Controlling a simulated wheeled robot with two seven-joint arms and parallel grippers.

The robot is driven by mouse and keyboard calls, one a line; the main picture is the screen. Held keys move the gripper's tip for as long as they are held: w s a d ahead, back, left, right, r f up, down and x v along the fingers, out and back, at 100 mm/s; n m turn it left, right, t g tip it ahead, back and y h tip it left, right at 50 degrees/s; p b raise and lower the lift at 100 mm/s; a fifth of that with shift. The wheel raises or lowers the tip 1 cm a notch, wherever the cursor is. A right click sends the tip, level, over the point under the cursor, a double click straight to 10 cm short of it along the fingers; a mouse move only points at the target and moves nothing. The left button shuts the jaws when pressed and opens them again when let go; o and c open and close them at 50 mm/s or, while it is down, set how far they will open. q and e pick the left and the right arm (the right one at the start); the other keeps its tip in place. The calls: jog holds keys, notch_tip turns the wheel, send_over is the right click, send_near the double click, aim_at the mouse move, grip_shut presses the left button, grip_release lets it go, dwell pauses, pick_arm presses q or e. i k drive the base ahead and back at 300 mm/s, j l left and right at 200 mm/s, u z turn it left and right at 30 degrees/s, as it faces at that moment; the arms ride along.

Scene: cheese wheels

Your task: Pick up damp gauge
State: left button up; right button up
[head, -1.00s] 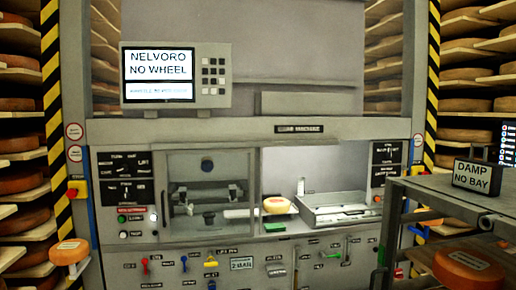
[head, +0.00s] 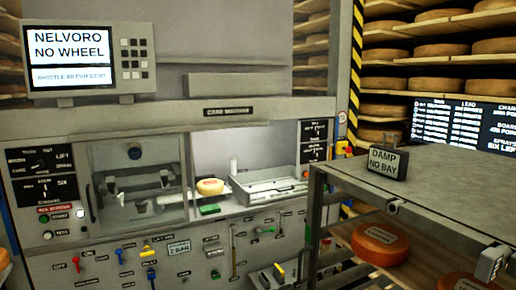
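The damp gauge (head: 388,162) is a small dark box with a pale screen reading "DAMP NO BAY". It stands upright near the left edge of the grey top of a rack (head: 450,185), at the right of the head view. Neither of my grippers is in view.
A grey machine (head: 150,130) fills the left and middle, with a "NELVORO NO WHEEL" screen (head: 84,50) and a small pale cheese (head: 210,186) in its opening. An orange wheel (head: 380,240) lies on the rack's lower shelf. Cheese shelves and a dark board (head: 462,125) stand behind. The rack top around the gauge is mostly clear.

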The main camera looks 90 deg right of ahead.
aim_at(392, 163)
jog(key=l+z, duration=0.1)
jog(key=z, duration=3.45)
jog(key=l, duration=0.1)
